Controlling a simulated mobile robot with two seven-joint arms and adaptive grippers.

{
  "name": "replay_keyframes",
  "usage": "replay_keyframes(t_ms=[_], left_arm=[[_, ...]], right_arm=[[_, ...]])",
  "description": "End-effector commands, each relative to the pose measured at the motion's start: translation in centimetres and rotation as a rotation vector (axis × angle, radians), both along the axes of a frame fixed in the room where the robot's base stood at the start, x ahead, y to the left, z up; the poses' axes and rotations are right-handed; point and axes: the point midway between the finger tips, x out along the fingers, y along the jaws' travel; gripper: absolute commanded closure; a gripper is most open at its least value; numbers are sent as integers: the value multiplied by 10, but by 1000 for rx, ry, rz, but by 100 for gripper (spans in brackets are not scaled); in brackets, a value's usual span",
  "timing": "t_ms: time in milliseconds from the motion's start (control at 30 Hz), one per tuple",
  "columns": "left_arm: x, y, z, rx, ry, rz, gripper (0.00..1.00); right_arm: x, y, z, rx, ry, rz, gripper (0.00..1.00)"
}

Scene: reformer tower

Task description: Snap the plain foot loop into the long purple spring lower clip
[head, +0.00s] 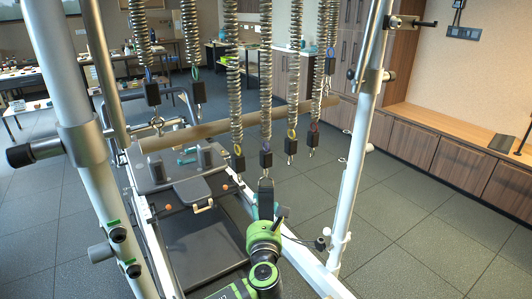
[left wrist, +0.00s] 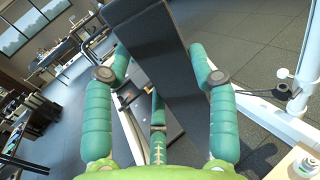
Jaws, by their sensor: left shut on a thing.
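My left gripper (head: 265,212) has its fingers around a black foot loop (head: 265,186) that stands up above it. In the left wrist view the loop is a wide dark padded band (left wrist: 155,65) between the teal fingers (left wrist: 157,78). Long coil springs end in black lower clips with coloured rings. The clip (head: 266,159) just above the loop has a bluish-purple ring. The loop's top appears close below the first clip; contact cannot be judged.
Neighbouring clips with a yellow-green ring (head: 238,163) and a yellow ring (head: 291,146) hang close on both sides. A horizontal wooden bar (head: 200,130) crosses behind. White tower posts (head: 360,135) stand left and right. The reformer carriage (head: 195,240) lies below left.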

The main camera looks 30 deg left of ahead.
Motion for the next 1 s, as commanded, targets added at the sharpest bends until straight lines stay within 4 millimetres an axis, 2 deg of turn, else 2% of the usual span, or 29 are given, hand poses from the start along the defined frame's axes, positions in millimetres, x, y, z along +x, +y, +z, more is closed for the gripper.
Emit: replay_keyframes(t_ms=[200,233,300,733,867,1000], left_arm=[[-1,0,-4,-2,8,0,100],[-1,0,-4,-2,8,0,38],[-1,0,-4,-2,8,0,15],[-5,-3,-2,-1,4,-1,15],[-21,-12,-3,-2,4,-3,15],[-48,-27,-3,-5,7,-3,15]], right_arm=[[0,0,0,0,0,0,60],[0,0,0,0,0,0,60],[0,0,0,0,0,0,60],[-1,-3,0,-3,1,1,60],[-1,-2,0,-2,2,1,60],[-1,-2,0,-2,1,0,60]])
